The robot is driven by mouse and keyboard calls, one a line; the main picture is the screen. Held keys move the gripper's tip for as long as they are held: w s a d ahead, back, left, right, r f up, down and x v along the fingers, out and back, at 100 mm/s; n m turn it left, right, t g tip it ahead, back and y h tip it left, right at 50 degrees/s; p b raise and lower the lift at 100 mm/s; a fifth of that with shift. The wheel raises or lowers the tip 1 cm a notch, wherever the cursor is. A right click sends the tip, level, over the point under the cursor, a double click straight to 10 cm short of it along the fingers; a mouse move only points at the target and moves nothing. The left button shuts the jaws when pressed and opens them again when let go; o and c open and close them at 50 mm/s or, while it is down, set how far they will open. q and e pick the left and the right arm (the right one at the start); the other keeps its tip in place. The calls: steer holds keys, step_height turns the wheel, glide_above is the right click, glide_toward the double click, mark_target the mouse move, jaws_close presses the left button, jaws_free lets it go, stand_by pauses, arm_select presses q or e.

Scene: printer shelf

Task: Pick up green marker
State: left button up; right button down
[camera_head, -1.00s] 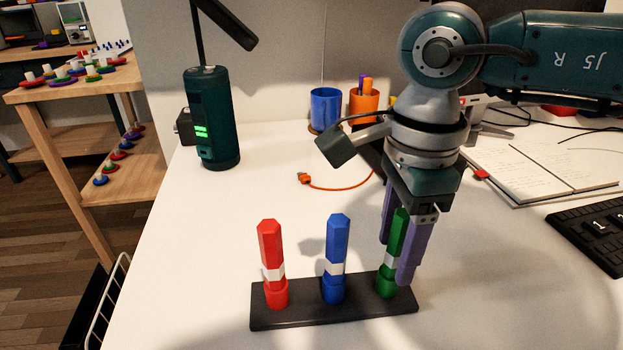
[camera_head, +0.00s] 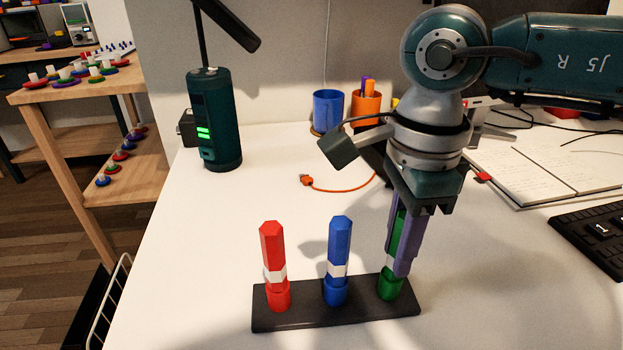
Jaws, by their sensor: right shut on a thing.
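The green marker (camera_head: 390,287) stands upright at the right end of a black holder (camera_head: 300,318) on the white desk. My right gripper (camera_head: 397,262) reaches down from above and is shut on the green marker, with its purple fingers around the upper part. The fingers hide part of the marker's body; its green base still shows at the holder. A blue marker (camera_head: 338,258) stands in the middle of the holder and a red marker (camera_head: 273,262) at its left end. My left gripper is not in view.
A dark green lamp (camera_head: 215,120) stands at the back left. A blue cup (camera_head: 328,110) and an orange cup (camera_head: 365,108) stand at the back. An open notebook (camera_head: 545,170) and a black keyboard (camera_head: 595,230) lie at right. An orange cable (camera_head: 340,190) lies mid-desk.

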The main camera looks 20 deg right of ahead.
step_height(320, 180, up, 25)
steer(key=p, duration=0.6)
stand_by(0.4)
